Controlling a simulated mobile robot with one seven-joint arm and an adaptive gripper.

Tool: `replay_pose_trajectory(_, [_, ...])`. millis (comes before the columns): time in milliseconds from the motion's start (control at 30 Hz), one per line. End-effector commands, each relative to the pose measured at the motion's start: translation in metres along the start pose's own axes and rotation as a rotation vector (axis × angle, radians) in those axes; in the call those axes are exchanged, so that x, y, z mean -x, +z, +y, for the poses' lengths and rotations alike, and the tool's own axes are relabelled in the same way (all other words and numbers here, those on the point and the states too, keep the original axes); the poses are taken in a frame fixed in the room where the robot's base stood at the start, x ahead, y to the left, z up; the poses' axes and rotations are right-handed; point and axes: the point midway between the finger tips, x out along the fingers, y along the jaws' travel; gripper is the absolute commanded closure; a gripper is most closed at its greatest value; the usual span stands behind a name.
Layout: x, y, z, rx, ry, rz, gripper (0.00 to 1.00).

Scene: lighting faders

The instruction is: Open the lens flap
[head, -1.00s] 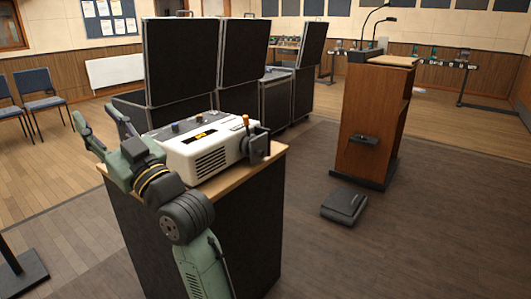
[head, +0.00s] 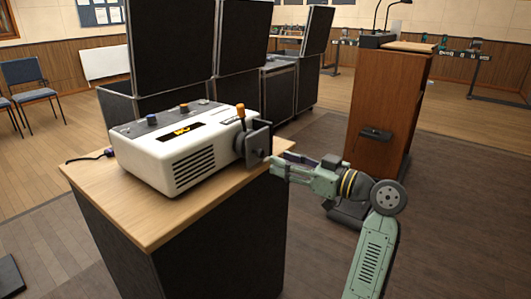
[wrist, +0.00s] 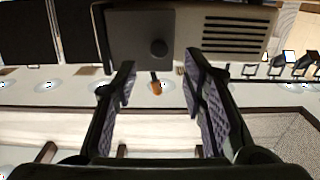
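The white projector (head: 185,150) stands on a wooden-topped stand. Its lens flap (head: 258,138), a dark grey square plate, covers the lens end at its right. In the wrist view the flap (wrist: 130,40) is at the top, with a dark round knob (wrist: 158,48) on its face. An orange-tipped lever (head: 240,111) rises beside the flap, and its tip also shows in the wrist view (wrist: 157,88). My gripper (head: 271,169) is just right of and slightly below the flap. In the wrist view my gripper (wrist: 158,70) is open and empty, with the knob between and beyond its fingertips.
The wooden stand top (head: 135,215) has bare room in front of the projector. Black speaker-like panels (head: 165,50) stand close behind it. A wooden lectern (head: 375,110) stands to the right, behind my arm.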

Motion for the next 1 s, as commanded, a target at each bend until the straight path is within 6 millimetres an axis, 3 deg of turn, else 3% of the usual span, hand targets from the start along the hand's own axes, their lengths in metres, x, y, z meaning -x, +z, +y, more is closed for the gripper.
replay_pose_trajectory(200, [-0.042, -0.001, -0.001, -0.002, -0.001, -0.001, 0.61])
replay_pose_trajectory(400, [-0.061, 0.000, 0.000, -0.001, 0.001, 0.000, 0.61])
replay_pose_trajectory(733, [-0.065, 0.000, 0.000, -0.001, 0.001, 0.000, 0.61])
replay_pose_trajectory(1000, [-0.065, 0.000, 0.000, -0.001, 0.002, 0.000, 0.79])
